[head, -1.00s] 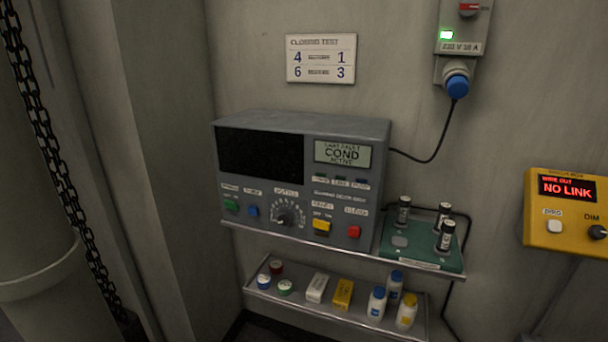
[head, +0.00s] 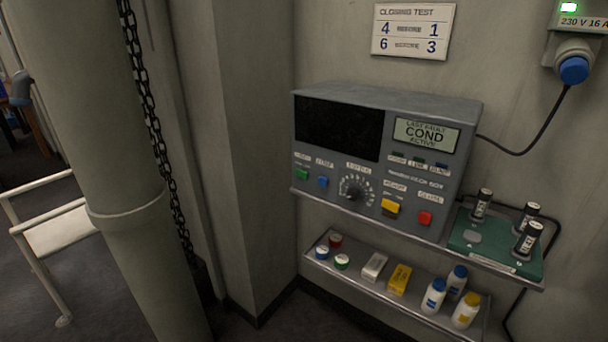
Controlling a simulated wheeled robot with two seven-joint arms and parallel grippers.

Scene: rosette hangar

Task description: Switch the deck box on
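The deck box appears to be the grey instrument box (head: 470,110) on the upper wall shelf; its small name label is not clearly readable. Its large left screen (head: 338,128) is black. A smaller display (head: 427,134) reads "LAST FAULT COND ACTIVE". Along its lower front are a green button (head: 302,174), a blue button (head: 323,181), a round dial (head: 354,187), a yellow switch or button (head: 390,207) and a red button (head: 425,218). Small dark lamps sit under the display. Neither of my grippers shows.
A green tray (head: 468,250) with black cylinders stands right of the box. The lower shelf (head: 385,296) holds bottles, small boxes and caps. A blue plug (head: 574,69) feeds a cable. A pillar (head: 110,150), a chain (head: 150,120) and a white-framed seat (head: 60,232) stand left.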

